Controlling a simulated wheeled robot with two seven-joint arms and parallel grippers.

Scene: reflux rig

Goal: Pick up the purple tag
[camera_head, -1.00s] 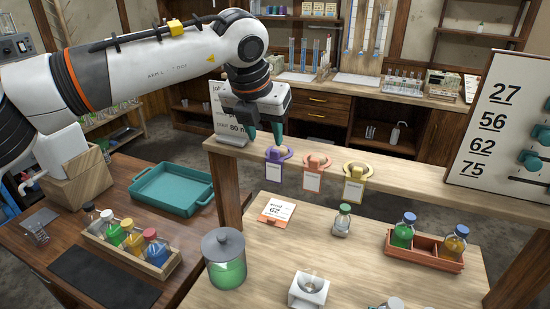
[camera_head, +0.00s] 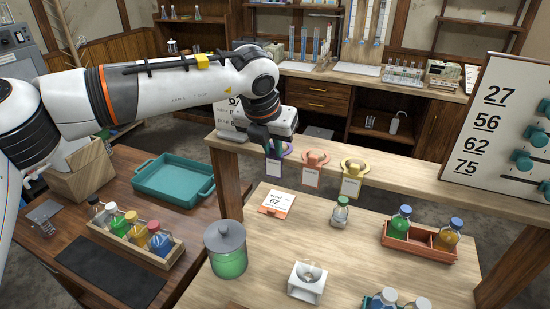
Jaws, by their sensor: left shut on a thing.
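The purple tag (camera_head: 274,168) has a white label and hangs at the front edge of the raised wooden shelf, leftmost in a row of three tags. My left gripper (camera_head: 277,147) comes down over its top ring and is shut on it. The gripper body hides part of the ring. The tag is upright, and I cannot tell whether it is clear of its support. My right gripper is not in view.
An orange tag (camera_head: 313,170) and a yellow tag (camera_head: 352,180) hang just right of the purple one. The wooden shelf (camera_head: 410,180) runs right to a number board (camera_head: 490,130). Below are a green jar (camera_head: 228,252), a small bottle (camera_head: 340,213) and a red tray (camera_head: 418,250). A teal tray (camera_head: 172,182) lies left.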

